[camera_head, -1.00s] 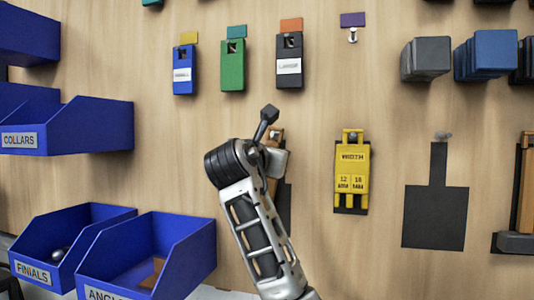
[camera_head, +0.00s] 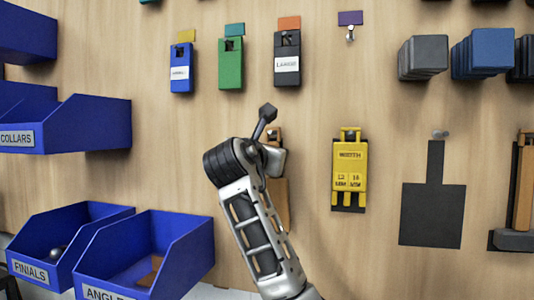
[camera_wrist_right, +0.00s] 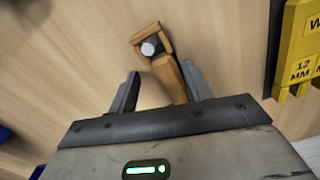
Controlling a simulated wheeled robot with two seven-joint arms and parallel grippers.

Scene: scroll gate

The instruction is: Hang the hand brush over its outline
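The dark brush-shaped outline (camera_head: 433,212), a narrow handle above a broad block, is bare on the board below a peg (camera_head: 440,134). My right gripper (camera_head: 268,150) is at the board, left of the yellow tool. In the right wrist view its fingers (camera_wrist_right: 160,92) are apart. A brown wooden piece (camera_wrist_right: 168,72) slants between them, close to the right finger, its looped top around a peg (camera_wrist_right: 149,48). In the head view my arm mostly hides this piece (camera_head: 284,205); I cannot tell whether it is the hand brush. My left gripper is not in view.
A yellow tool (camera_head: 349,165) hangs between my right gripper and the bare outline. A wooden-handled tool with a grey block (camera_head: 516,240) hangs at the right edge. Blue, green and black tools hang above. Blue bins (camera_head: 185,262) stand at left.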

